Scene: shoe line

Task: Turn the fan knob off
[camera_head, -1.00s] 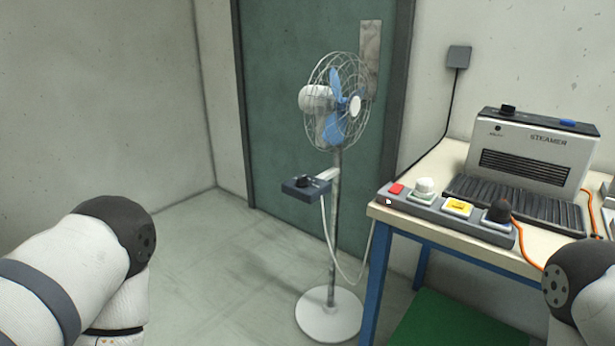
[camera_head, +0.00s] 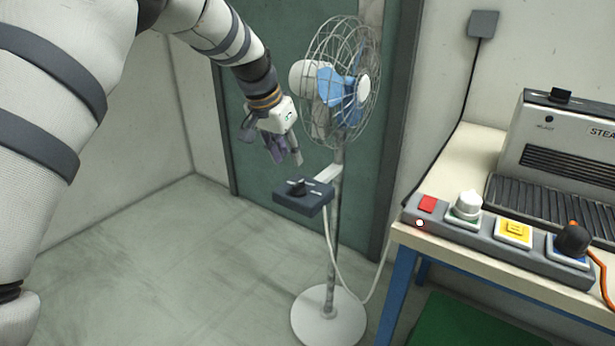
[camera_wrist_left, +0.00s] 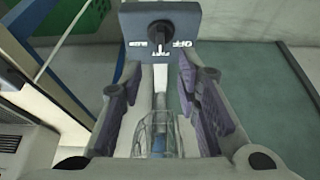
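The fan knob (camera_head: 298,188) is a black dial on a dark blue-grey control box (camera_head: 312,204), fixed to the stand of the fan (camera_head: 338,88). The wrist view shows the knob (camera_wrist_left: 158,36) on the box face, with OFF, FAST and SLOW labels upside down around it. My left gripper (camera_head: 286,158) is just above and behind the box, apart from the knob. In the wrist view its purple-padded fingers (camera_wrist_left: 160,72) are spread with nothing between them, below the knob. My right gripper is not in view.
A table (camera_head: 468,140) at right holds a button panel (camera_head: 484,237) and a steamer (camera_head: 562,140). A white cable hangs from the control box. The fan's round base (camera_head: 328,322) stands on the floor (camera_head: 180,270). The floor left of it is clear.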

